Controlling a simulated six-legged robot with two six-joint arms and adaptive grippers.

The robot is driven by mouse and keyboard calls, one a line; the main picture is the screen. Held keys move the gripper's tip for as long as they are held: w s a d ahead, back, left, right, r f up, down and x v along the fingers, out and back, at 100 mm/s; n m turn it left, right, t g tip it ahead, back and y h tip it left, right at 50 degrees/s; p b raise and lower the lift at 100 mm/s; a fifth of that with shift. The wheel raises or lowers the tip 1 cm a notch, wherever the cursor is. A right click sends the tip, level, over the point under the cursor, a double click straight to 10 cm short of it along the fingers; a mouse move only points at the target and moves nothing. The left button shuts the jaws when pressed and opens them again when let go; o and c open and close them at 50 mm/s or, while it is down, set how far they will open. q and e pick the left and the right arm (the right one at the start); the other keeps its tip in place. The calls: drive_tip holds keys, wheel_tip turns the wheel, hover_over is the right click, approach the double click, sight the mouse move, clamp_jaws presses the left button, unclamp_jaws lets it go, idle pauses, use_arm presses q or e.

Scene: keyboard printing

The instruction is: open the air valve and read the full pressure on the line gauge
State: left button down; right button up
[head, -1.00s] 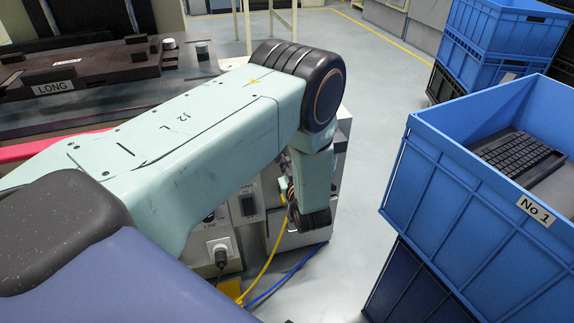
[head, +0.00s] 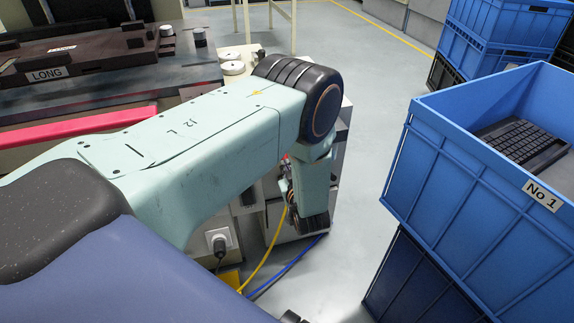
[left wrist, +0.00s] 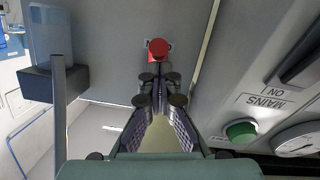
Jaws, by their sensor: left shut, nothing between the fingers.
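A red knob (left wrist: 158,48), which looks like the air valve handle, stands out from a grey panel in the left wrist view. My left gripper (left wrist: 160,96) is shut and empty, with its tips pointing at the red knob; I cannot tell whether they touch it. A round white dial (left wrist: 298,142) shows in part at the lower right of that view; it may be the line gauge, and its reading is not legible.
A green button (left wrist: 240,131) sits by a MAINS ON label. Yellow (head: 268,252) and blue (head: 290,264) hoses run along the floor below my left arm. A blue No 1 crate (head: 455,165) holding keyboards stands at the right. Open floor (head: 375,110) lies between.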

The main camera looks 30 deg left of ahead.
use_arm(q)
drive_tip(key=shift+s+a+f, duration=0.1)
drive_tip(key=shift+s+f, duration=0.05)
drive_tip(key=shift+f, duration=0.45)
drive_tip(key=shift+r, duration=0.15)
